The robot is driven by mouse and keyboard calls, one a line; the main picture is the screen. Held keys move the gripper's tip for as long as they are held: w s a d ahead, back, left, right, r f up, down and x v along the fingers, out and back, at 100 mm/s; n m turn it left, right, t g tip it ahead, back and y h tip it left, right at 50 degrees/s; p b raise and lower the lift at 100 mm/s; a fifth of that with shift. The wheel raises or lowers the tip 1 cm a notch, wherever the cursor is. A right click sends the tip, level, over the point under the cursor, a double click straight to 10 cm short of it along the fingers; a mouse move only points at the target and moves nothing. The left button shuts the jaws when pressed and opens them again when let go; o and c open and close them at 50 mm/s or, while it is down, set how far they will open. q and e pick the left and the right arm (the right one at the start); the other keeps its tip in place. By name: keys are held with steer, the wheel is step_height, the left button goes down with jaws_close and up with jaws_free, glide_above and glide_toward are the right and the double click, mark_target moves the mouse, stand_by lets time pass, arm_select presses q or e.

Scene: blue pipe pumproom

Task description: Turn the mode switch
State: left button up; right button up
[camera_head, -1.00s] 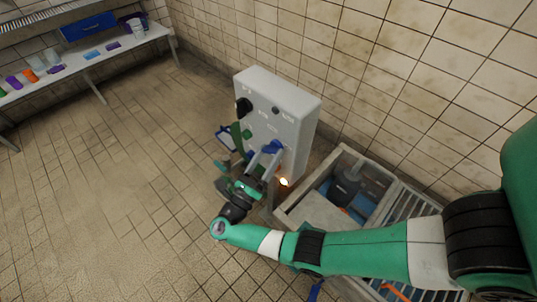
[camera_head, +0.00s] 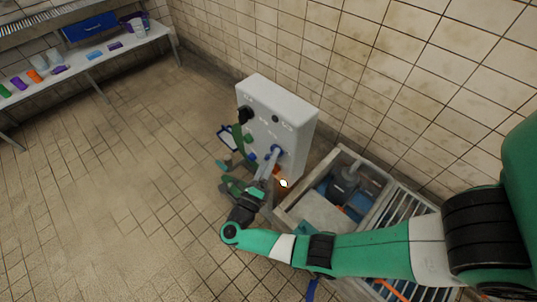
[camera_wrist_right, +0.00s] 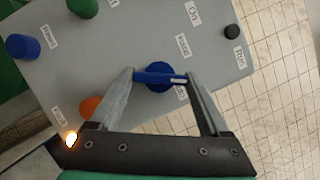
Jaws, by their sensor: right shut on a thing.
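The mode switch, a blue rotary knob with a bar handle (camera_wrist_right: 158,76), is on the face of a grey control box (camera_head: 290,105). It also shows low on that face in the head view (camera_head: 275,151). My right gripper (camera_head: 271,160) reaches it from the front. In the right wrist view, the fingers of the gripper (camera_wrist_right: 160,78) are shut on the two ends of the bar. Labels surround the knob, and the fingers partly cover some of them.
An orange button (camera_wrist_right: 91,106), a blue button (camera_wrist_right: 22,46), a small black knob (camera_wrist_right: 233,31) and a glowing lamp (camera_wrist_right: 71,138) sit around the switch. A grated basin (camera_head: 345,150) is right of the box. A table (camera_head: 130,45) with cups stands far left. Floor at left is clear.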

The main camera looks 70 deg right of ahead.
steer(key=shift+s+r+n+t+y+p, duration=0.1)
steer(key=shift+n+t+y+p, duration=0.3)
steer(key=shift+n+p, duration=1.05)
steer(key=shift+r+n+t+y+p, duration=0.1)
steer(key=shift+n+y+p, duration=0.6)
steer(key=shift+n+p, duration=0.75)
steer(key=shift+n, duration=0.3)
steer(key=shift+f, duration=0.1)
steer(key=o, duration=1.2)
steer(key=shift+d, duration=0.1)
